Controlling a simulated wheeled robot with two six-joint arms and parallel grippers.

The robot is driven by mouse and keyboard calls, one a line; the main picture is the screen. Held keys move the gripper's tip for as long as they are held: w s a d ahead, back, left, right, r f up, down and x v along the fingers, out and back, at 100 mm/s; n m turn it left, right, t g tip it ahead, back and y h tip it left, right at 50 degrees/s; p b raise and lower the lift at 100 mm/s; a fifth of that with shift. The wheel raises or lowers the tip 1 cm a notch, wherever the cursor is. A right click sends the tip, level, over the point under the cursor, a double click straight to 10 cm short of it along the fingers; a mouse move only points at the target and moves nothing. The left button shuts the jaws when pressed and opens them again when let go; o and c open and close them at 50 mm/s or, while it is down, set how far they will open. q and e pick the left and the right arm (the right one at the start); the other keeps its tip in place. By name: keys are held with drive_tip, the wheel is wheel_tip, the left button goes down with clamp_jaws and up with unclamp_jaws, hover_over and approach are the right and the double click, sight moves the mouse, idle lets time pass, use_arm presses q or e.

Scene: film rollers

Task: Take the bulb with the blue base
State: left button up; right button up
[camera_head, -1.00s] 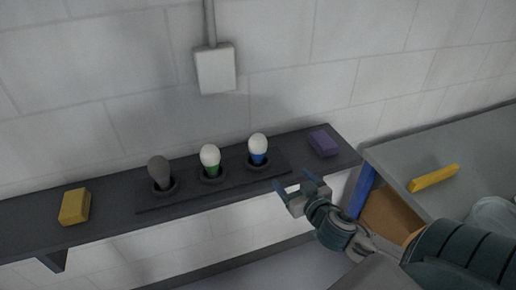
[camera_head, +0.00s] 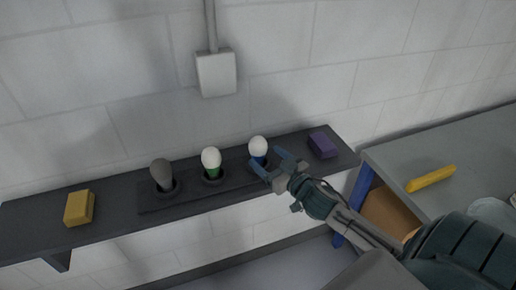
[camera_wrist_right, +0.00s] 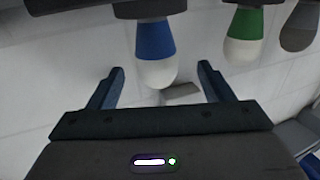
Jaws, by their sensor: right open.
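The bulb with the blue base (camera_head: 258,147) stands upright in the right-hand socket of a dark holder on the wall shelf, its white globe up. In the right wrist view the same bulb (camera_wrist_right: 155,50) appears upside down, between and beyond the fingers. My right gripper (camera_head: 269,165) is open at the front right of this bulb, its fingers close to the blue base. I cannot tell whether a finger touches the bulb. My left gripper is not in view.
A green-based bulb (camera_head: 211,160) and a dark grey bulb (camera_head: 162,173) stand in the holder to the left. A yellow block (camera_head: 79,207) and a purple block (camera_head: 323,144) lie on the shelf (camera_head: 110,217). A grey table (camera_head: 450,150) with a yellow bar (camera_head: 431,178) is at right.

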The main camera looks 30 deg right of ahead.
sight(264, 155)
drive_tip(key=shift+w+p, duration=0.35)
drive_tip(key=shift+w, duration=0.05)
drive_tip(key=w, duration=0.1)
drive_tip(key=w+p, duration=0.1)
drive_tip(key=w, duration=0.1)
drive_tip(key=shift+d+f, duration=0.1)
drive_tip(key=shift+f, duration=0.2)
drive_tip(key=shift+w+f, duration=0.1)
drive_tip(key=shift+w, duration=0.65)
drive_tip(key=c, duration=1.1)
